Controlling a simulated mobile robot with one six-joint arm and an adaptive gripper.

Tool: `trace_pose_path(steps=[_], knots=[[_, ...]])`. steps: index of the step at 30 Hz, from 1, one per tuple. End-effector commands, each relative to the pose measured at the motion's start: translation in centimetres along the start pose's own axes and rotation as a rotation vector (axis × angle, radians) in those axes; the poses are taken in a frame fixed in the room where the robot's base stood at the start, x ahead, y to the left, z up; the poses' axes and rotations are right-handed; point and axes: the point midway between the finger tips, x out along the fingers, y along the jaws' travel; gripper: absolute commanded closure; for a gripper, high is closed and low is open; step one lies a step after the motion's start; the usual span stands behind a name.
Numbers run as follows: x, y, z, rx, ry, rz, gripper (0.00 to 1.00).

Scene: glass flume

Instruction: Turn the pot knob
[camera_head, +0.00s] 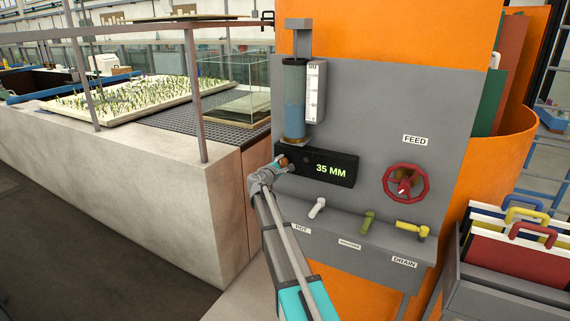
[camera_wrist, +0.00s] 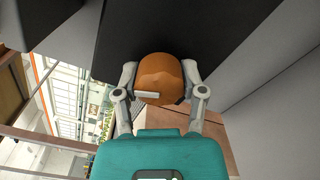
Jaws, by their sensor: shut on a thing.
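The pot knob (camera_wrist: 160,76) is a rounded orange-brown knob with a pale bar mark low on its face. It sits against a dark surface in the wrist view. In the head view the knob (camera_head: 283,160) shows small and partly covered at the left end of the black display box (camera_head: 341,172), which reads 35 MM. My gripper (camera_wrist: 159,82) has one finger on each side of the knob and is shut on it. In the head view my gripper (camera_head: 273,168) reaches up to the box from below; its fingertips are hard to make out there.
A clear cylinder (camera_head: 294,95) with bluish liquid stands above the box. A red FEED wheel (camera_head: 405,183) is to the right. White (camera_head: 317,207), green (camera_head: 367,222) and yellow (camera_head: 412,230) handles stick out below. A concrete flume wall (camera_head: 150,190) runs along the left.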

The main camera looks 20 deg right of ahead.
Motion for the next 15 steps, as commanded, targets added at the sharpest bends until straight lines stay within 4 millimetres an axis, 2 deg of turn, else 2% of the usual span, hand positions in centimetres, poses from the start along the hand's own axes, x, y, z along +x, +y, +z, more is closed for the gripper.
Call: trace_pose_path(steps=[6,15], knots=[[-0.39,-0.17,-0.08,-0.088,0.004,-0.003,0.94],[-0.39,-0.16,-0.09,-0.12,0.004,-0.003,0.94]])
